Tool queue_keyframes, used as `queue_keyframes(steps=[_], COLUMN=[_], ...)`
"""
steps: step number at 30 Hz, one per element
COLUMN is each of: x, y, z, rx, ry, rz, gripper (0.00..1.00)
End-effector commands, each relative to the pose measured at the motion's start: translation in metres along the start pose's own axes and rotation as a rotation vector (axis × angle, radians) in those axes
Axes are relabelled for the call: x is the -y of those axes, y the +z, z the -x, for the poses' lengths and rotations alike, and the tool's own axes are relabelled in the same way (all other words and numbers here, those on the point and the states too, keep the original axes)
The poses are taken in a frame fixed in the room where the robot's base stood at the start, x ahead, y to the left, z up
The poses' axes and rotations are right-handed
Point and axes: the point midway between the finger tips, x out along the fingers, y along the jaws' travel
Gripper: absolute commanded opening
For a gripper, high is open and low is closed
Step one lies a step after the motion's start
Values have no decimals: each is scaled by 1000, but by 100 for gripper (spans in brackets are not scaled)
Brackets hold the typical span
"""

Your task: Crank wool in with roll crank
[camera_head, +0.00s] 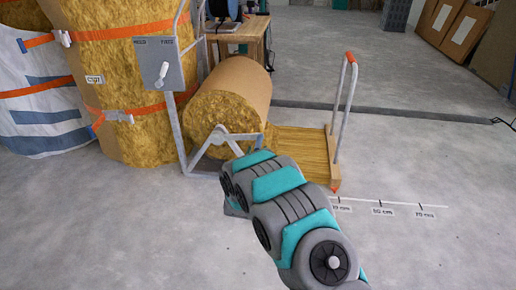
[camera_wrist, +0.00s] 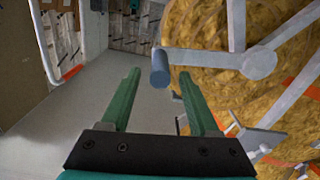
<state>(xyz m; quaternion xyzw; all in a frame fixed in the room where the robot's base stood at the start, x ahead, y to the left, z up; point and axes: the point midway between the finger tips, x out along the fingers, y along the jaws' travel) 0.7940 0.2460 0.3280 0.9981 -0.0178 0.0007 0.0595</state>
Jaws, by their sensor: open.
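The yellow wool roll (camera_head: 228,100) lies in a grey metal stand, with a flat strip of wool (camera_head: 298,146) reaching out to its right. In the wrist view the wool roll's end face (camera_wrist: 215,30) fills the upper right. The roll crank (camera_wrist: 205,58) runs left from a round grey hub to a dark blue-grey handle (camera_wrist: 160,68). My gripper (camera_wrist: 160,74) is open, and the handle shows between its green fingertips. I cannot tell whether the handle is within finger depth. In the head view my arm hides the gripper and the crank handle.
A grey panel with a white lever (camera_head: 162,74) stands left of the roll. Strapped wool bales (camera_head: 125,75) are at far left. A push frame with an orange grip (camera_head: 349,57) stands at the strip's right end, beside floor distance marks (camera_head: 382,209).

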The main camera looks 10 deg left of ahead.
Motion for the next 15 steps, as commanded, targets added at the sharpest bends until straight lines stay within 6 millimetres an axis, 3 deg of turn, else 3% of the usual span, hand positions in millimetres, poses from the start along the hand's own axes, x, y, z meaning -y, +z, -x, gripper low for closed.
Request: queue_keyframes(steps=[7,15], x=[0,0], y=[2,2], z=[-28,-35], rx=[2,3], ry=[-1,-1], rz=[-1,1], gripper=[62,62])
